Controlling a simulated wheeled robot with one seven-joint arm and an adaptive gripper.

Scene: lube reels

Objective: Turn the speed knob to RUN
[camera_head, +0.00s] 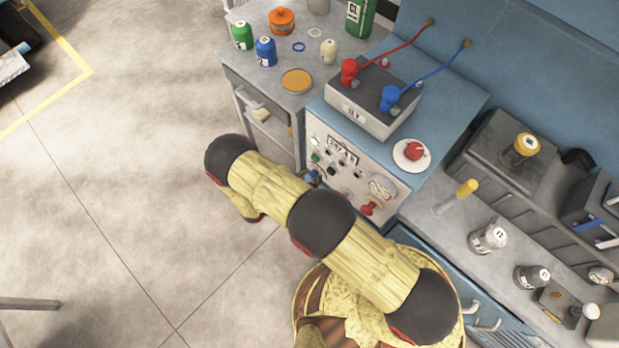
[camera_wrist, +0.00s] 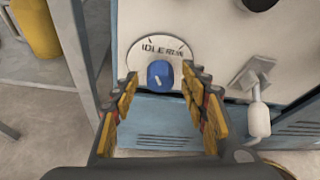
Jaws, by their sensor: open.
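The speed knob (camera_wrist: 160,75) is a blue knob with a short white mark, on a pale round plate (camera_wrist: 140,50) lettered IDLE and RUN in the wrist view. The mark is small, and I cannot tell for sure which word it points to. My gripper (camera_wrist: 163,80) is open. Its two yellow and dark fingers stand either side of the knob, apart from each other with the knob seen between their tips; contact is not clear. In the head view a bit of the blue knob (camera_head: 313,177) shows beside my arm, low on the white control panel (camera_head: 345,185).
A white lever or handle (camera_wrist: 257,115) sticks out right of the fingers in the wrist view. The panel also has a red handle (camera_head: 369,208). A grey battery box (camera_head: 365,110) with red and blue clamps sits above. Bottles stand on the left cart (camera_head: 255,80).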

